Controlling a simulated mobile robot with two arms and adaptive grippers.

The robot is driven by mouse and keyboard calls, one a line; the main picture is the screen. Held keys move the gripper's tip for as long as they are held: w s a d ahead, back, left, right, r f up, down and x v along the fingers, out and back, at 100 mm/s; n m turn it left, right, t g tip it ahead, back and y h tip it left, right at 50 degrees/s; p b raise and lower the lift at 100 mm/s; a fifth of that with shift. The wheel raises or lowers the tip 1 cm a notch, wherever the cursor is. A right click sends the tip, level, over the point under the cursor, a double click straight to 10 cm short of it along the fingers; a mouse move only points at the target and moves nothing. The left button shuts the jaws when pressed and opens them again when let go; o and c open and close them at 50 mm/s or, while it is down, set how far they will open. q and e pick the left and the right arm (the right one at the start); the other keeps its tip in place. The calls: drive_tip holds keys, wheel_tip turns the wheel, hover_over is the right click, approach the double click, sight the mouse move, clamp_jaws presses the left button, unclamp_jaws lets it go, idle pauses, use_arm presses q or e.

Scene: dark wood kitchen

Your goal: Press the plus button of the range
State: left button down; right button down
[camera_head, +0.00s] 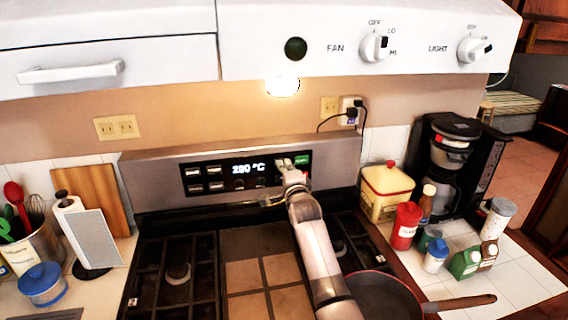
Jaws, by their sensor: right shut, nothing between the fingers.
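The range's control panel (240,170) runs along its backguard, with a black display reading what looks like 280 °C (248,169). Small light buttons (193,173) sit left of the digits and a green button (302,160) sits at the right end. My right gripper (284,166) is shut and empty, at the right part of the panel just left of the green button. It covers some buttons there, and I cannot tell whether it touches one. The plus button cannot be made out. My left gripper is not in view.
A pan (385,297) sits on the front right of the cooktop, its handle pointing right. A yellow canister (386,195), a red bottle (405,226) and a coffee maker (448,165) stand to the right. The hood (300,70) overhangs the range.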

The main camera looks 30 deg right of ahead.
drive_tip(key=shift+w+d, duration=0.1)
drive_tip(key=shift+w, duration=0.35)
drive_tip(key=shift+w+d+r+b, duration=0.15)
drive_tip(key=shift+w+r+b, duration=0.3)
drive_tip(key=shift+b, duration=0.25)
